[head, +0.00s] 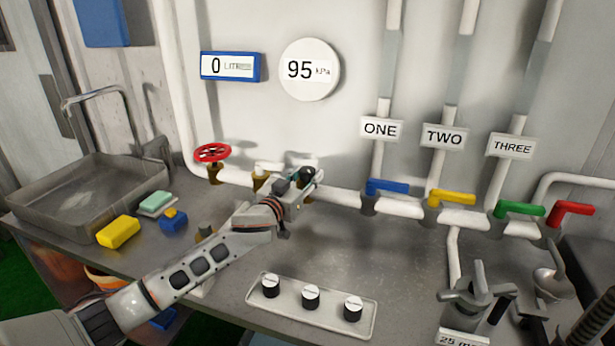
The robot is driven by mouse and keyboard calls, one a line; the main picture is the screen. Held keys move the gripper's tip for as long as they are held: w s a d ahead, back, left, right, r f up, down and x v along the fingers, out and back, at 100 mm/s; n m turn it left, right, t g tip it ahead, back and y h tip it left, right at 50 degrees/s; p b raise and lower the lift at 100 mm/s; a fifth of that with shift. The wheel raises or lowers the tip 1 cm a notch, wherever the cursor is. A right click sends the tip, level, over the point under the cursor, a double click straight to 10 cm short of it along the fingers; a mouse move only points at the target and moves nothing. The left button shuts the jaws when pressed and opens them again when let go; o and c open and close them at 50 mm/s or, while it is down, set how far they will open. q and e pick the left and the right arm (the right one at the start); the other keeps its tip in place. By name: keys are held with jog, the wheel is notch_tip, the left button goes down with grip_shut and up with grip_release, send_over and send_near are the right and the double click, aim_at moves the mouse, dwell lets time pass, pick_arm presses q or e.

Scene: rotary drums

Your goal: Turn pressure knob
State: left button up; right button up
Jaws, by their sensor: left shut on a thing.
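My left gripper (306,183) reaches in from the left to the pipe on the back wall. It is shut on a dark knob (308,172) on a brass fitting, below the round gauge; its fingers hide part of the knob. The round white pressure gauge (309,70) on the wall reads 95 kPa. A blue-framed display (230,66) left of it reads 0 litres. A red handwheel valve (213,153) and a pale-topped brass fitting (262,177) sit left of the gripper.
Blue (388,187), yellow (452,197), green (520,209) and red (571,211) lever valves line the pipe at right. A plate (258,297) with three black knobs lies in front. A sink (88,195), yellow sponge (118,231) and green soap (155,203) are at left.

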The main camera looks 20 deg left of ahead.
jog(key=shift+r, duration=0.1)
pick_arm(q)
jog(key=shift+m+g+h+p, duration=0.3)
jog(key=shift+m+h+p, duration=0.4)
jog(key=shift+h+p, duration=0.3)
jog(key=shift+h, duration=0.3)
jog(key=shift+m+h+p, duration=0.3)
jog(key=shift+m+p, duration=0.05)
jog(key=shift+m, duration=0.05)
jog(key=shift+f, duration=0.1)
jog(key=o, duration=1)
jog(key=shift+o, duration=0.7)
pick_arm(e)
jog(key=shift+s+d+r+h, duration=0.3)
jog(key=shift+s+d+r, duration=0.05)
jog(key=shift+d, duration=0.3)
jog(key=shift+r, duration=0.1)
